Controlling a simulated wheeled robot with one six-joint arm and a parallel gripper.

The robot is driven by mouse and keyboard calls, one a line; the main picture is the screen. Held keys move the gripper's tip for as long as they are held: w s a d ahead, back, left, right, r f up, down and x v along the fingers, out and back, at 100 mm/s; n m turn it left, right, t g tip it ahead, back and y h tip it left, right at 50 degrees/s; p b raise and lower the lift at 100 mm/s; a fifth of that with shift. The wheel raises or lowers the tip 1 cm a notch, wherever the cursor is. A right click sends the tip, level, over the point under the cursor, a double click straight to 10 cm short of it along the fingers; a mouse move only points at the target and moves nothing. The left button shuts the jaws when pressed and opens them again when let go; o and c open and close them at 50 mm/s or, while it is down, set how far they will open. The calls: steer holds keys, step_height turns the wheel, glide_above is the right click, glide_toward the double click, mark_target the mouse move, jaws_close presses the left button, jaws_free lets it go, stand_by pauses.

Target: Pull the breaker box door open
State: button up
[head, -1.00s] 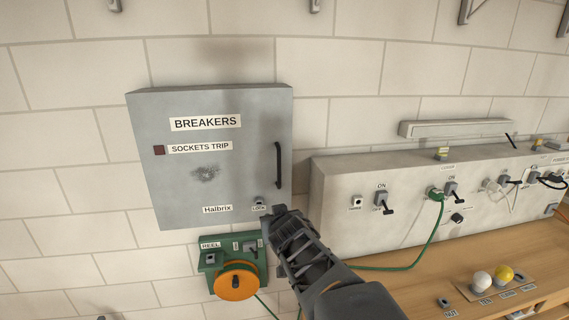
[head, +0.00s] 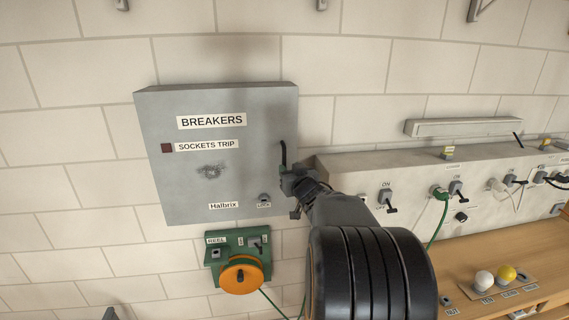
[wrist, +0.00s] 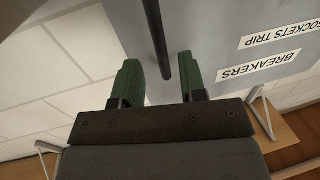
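The grey breaker box (head: 190,190) hangs on the wall with its door (head: 235,160) closed flat. The door has a dark vertical handle (head: 283,153) near its right edge. My gripper (head: 290,180) is at the handle's lower part and hides it there. In the wrist view the two green fingers of my gripper (wrist: 158,66) are apart. The dark handle bar (wrist: 159,40) runs between them, with gaps visible on both sides. A small latch (head: 264,197) with a label sits at the door's lower right; I cannot read the label surely.
A green reel panel (head: 213,267) with an orange reel (head: 242,275) is below the box. A pale socket panel (head: 350,170) with switches and cables stands right of it, above a wooden bench (head: 490,250). The wall left of the box is clear.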

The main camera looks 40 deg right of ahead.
mark_target(285, 165)
steer(key=shift+p+x, duration=0.35)
steer(key=shift+x, duration=2.25)
steer(key=shift+c, duration=0.3)
jaws_close()
